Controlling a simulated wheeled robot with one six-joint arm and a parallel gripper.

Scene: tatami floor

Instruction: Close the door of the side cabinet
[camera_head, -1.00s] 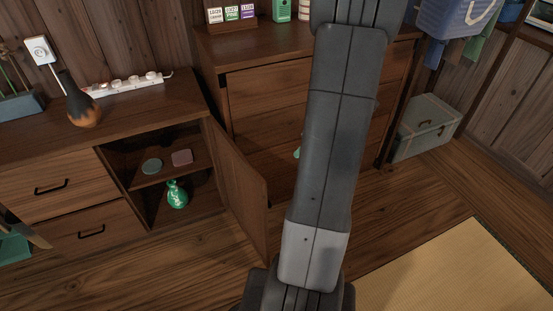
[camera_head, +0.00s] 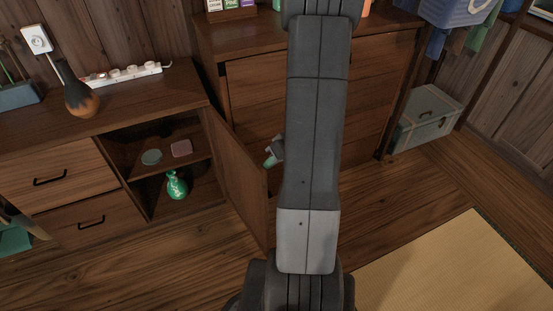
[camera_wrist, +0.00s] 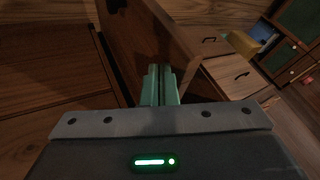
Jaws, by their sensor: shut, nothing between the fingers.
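The side cabinet (camera_head: 62,130) stands at the left in the head view. Its brown wooden door (camera_head: 235,178) is swung wide open, jutting toward me and showing the open compartment. My gripper (camera_head: 270,161) is just right of the door, on its outer side, partly hidden behind my arm. In the wrist view the green fingers of my gripper (camera_wrist: 160,84) are together with nothing between them. The door (camera_wrist: 150,42) rises right ahead of the fingertips; I cannot tell whether they touch it. The cabinet's drawers (camera_wrist: 232,78) show beyond the door's edge.
The compartment holds a green vase (camera_head: 177,186), a round green item (camera_head: 151,157) and a pink item (camera_head: 181,148). A dark vase (camera_head: 80,98) and a power strip (camera_head: 124,75) sit on top. A chest of drawers (camera_head: 250,95) stands close behind the door. The floor in front is clear.

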